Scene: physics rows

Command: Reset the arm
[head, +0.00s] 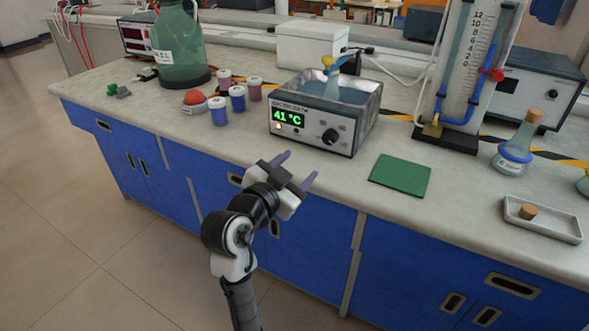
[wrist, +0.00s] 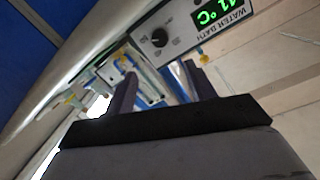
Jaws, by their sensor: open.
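My gripper (head: 294,168) is open and empty in the head view. It hangs in front of the bench's front edge, with its two purple-grey fingers apart and pointing toward the water bath. In the wrist view my gripper (wrist: 160,85) shows its two dark fingers spread with nothing between them. My arm reaches up from the bottom of the head view. The water bath (head: 312,137) stands on the bench beyond the gripper, its green display reading 41 °C; it also shows in the wrist view (wrist: 180,33). A flask stands in the bath's water, partly hidden by the rim.
The grey bench top (head: 455,205) has blue cabinets below. A green mat (head: 400,175) lies right of the bath. Several small jars (head: 237,98) and a big green bottle (head: 181,50) stand left. A stoppered flask (head: 517,148) and a tray (head: 552,222) holding a cork (head: 527,212) are at right.

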